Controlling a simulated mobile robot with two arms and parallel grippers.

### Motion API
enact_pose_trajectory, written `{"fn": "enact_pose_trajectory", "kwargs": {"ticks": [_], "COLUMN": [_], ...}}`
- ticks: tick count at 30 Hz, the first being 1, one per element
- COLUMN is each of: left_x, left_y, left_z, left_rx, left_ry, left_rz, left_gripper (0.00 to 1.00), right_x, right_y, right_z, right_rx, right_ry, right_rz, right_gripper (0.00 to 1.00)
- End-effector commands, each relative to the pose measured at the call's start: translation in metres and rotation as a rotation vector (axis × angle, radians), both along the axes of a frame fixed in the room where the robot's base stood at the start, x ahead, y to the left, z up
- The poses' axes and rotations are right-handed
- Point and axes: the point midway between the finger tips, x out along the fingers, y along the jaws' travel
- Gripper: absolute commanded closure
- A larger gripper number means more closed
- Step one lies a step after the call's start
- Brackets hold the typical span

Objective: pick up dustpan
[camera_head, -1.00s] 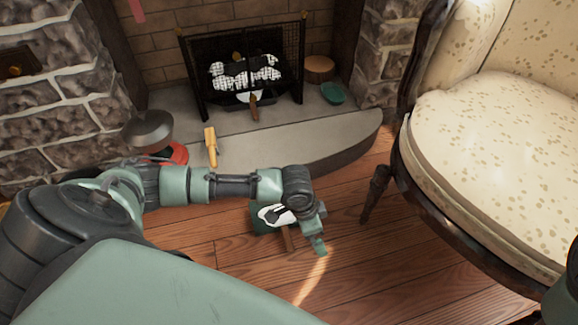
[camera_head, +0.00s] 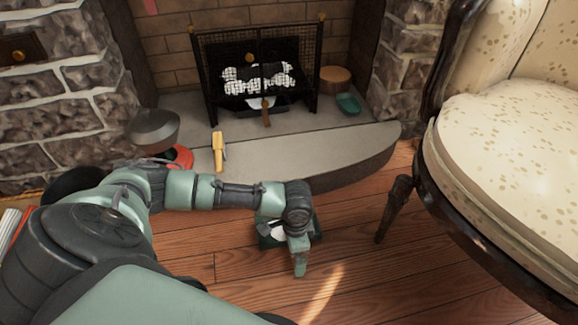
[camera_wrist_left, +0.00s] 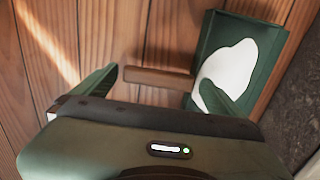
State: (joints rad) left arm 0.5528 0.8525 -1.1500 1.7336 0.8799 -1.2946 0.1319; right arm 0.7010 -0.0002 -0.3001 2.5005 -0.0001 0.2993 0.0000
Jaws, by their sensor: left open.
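The dustpan is a green tray with a wooden handle and a white patch inside. It lies on the wooden floor in the left wrist view (camera_wrist_left: 215,42) and is partly covered by my arm in the head view (camera_head: 266,241). Its wooden handle (camera_wrist_left: 150,77) runs between the fingertips in the left wrist view. My left gripper is open above the handle, with a finger on either side, in the left wrist view (camera_wrist_left: 158,80); it also shows in the head view (camera_head: 299,262). I cannot tell if it touches the handle. My right gripper is not in view.
A stone hearth (camera_head: 300,155) stands behind the arm, with a fireplace screen (camera_head: 318,75), a yellow-handled brush (camera_head: 218,152), a green bowl (camera_head: 348,103) and a dark metal pan (camera_head: 152,130). A cream armchair (camera_head: 510,150) stands at right. The floor in front is clear.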

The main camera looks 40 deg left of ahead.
Motion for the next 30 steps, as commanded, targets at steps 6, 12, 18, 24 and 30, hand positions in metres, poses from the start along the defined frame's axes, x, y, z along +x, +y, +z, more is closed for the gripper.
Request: {"fn": "enact_pose_trajectory", "kwargs": {"ticks": [6,12,18,24,30], "left_x": [0.001,0.001,0.001,0.001,0.001], "left_y": [0.0,0.0,0.0,-0.001,-0.001], "left_z": [-0.004,-0.004,-0.004,-0.003,0.008], "left_rx": [-0.001,-0.001,-0.001,-0.001,-0.002], "left_ry": [-0.001,-0.002,-0.003,-0.003,-0.004], "left_rz": [0.0,0.0,0.0,0.0,0.0], "left_gripper": [0.0,0.36,0.84,0.84,0.84], "right_x": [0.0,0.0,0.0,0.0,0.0], "right_y": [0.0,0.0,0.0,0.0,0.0], "right_z": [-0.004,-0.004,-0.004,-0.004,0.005], "right_rx": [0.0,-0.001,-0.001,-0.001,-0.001], "right_ry": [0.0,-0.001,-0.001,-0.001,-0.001], "right_rz": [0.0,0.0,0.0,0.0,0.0], "right_gripper": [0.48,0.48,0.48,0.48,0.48]}}
